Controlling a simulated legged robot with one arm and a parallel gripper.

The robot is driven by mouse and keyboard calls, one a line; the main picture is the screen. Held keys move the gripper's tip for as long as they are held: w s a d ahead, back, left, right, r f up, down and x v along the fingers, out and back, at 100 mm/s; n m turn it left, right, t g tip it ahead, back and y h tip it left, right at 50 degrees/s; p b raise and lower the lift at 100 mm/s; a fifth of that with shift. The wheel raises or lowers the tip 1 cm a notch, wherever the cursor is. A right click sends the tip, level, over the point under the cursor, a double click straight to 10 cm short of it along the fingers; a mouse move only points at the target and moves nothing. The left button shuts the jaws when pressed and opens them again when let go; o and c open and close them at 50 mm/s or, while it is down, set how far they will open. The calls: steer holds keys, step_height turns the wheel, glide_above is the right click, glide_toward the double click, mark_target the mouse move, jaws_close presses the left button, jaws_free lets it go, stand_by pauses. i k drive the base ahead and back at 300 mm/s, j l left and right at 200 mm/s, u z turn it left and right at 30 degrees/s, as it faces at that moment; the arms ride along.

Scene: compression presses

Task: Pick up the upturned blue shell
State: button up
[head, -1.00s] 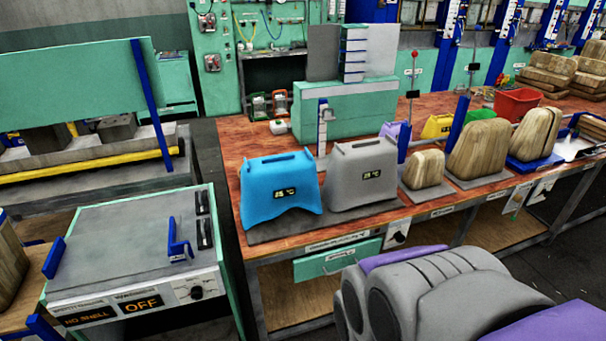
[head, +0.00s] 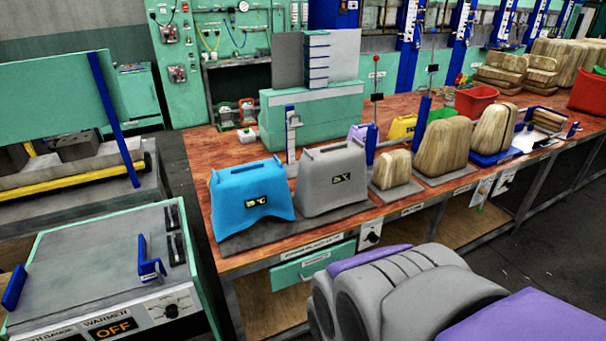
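A blue shell (head: 250,198) stands on a dark grey mat (head: 238,240) at the front left of the wooden workbench, its narrow side with a slot up and its curved rim down. My gripper's fingers are not in view. Grey and purple parts of my own body (head: 400,290) fill the lower right, apart from the shells.
A warmer (head: 95,270) reading OFF stands at the lower left, with a floor gap before the workbench (head: 225,150). Wooden forms (head: 441,148) and a red bin (head: 474,100) stand further right. A green drawer (head: 313,262) hangs under the bench front.

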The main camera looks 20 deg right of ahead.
mark_target(241, 195)
steer(key=i+l, duration=1)
